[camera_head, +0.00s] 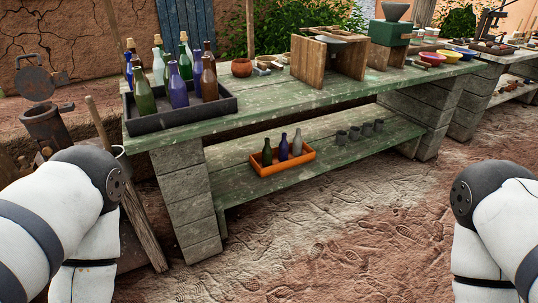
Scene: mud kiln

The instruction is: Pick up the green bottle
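A green bottle (144,95) stands upright at the front left of a dark tray (180,119) on the table top. Several other bottles crowd the tray, among them a purple bottle (178,88) and a brown bottle (209,80). More green glass shows at the back of the tray, partly hidden. On the lower shelf, an orange tray (284,167) holds a dark bottle (267,154), a blue bottle (283,149) and a grey bottle (297,144). The dark one may be green; I cannot tell. Both my arms show at the lower corners, but neither gripper is in view.
The green wooden table (255,106) has stone-like legs and a lower shelf (235,187). A reddish pot (241,67), a wooden stand (308,62) and colored bowls (432,59) sit farther right. A metal stove (48,125) and leaning poles stand left. The dirt floor in front is clear.

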